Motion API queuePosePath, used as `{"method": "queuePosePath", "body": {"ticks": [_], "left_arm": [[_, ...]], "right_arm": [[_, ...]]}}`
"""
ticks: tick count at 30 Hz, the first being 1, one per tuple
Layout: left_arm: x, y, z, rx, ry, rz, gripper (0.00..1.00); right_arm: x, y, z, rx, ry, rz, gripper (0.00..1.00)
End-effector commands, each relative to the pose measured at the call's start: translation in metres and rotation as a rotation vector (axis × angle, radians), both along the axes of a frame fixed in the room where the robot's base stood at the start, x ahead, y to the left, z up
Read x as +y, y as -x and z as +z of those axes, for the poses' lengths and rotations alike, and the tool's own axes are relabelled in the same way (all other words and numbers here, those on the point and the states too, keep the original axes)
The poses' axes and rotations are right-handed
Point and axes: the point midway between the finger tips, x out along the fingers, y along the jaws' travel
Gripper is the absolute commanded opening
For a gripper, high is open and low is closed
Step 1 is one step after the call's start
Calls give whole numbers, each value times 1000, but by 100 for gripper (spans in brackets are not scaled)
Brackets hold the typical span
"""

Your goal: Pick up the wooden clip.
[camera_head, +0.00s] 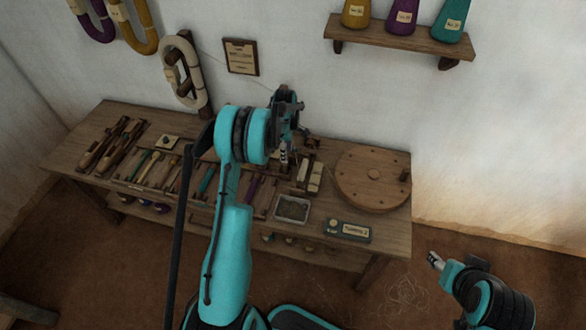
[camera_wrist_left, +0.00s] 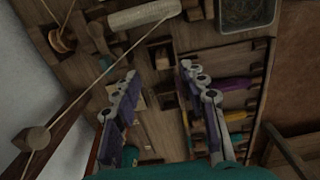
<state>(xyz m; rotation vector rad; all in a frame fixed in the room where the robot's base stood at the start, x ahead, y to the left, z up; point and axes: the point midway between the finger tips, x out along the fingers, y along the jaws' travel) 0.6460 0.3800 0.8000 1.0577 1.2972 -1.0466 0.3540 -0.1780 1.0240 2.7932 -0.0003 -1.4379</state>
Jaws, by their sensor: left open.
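My left gripper (camera_head: 284,153) hangs over the back middle of the wooden workbench (camera_head: 75,150). In the left wrist view its two fingers (camera_wrist_left: 158,72) are apart, with only the bench and small wooden pieces showing beyond the gap. I cannot single out the wooden clip with certainty; a small brown wooden block (camera_wrist_left: 160,56) shows just past the fingertips. My arm covers part of this area in the head view. My right gripper (camera_head: 435,261) is off the bench at the lower right, above the floor, too small to tell whether it is open.
A round wooden disc (camera_head: 373,180) stands at the bench's right end. A metal tray (camera_head: 292,209) and a labelled dark box (camera_head: 347,230) lie near the front edge. A wall shelf (camera_head: 400,38) holds cones; a cord crosses the wrist view.

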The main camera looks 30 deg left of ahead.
Motion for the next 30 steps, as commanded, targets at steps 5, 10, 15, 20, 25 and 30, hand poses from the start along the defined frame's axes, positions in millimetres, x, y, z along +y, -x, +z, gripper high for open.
{"method": "queuePosePath", "body": {"ticks": [5, 10, 15, 20, 25, 30], "left_arm": [[4, 0, -20, 9, 3, 30, 43], [5, 0, -38, 9, 3, 28, 43], [9, 2, -57, 9, 3, 27, 43], [11, 4, -82, 9, 3, 25, 43], [11, 4, -87, 8, 3, 25, 43], [11, 4, -86, 8, 3, 25, 30]], "right_arm": [[0, 0, -3, 0, 0, 0, 48], [0, 0, -10, 0, 0, 0, 48], [0, 0, -19, 0, 0, 0, 48], [0, 0, -30, 0, 0, 0, 48], [0, 0, -31, 0, 0, 0, 48], [0, 0, -30, 0, 0, 0, 48]]}}
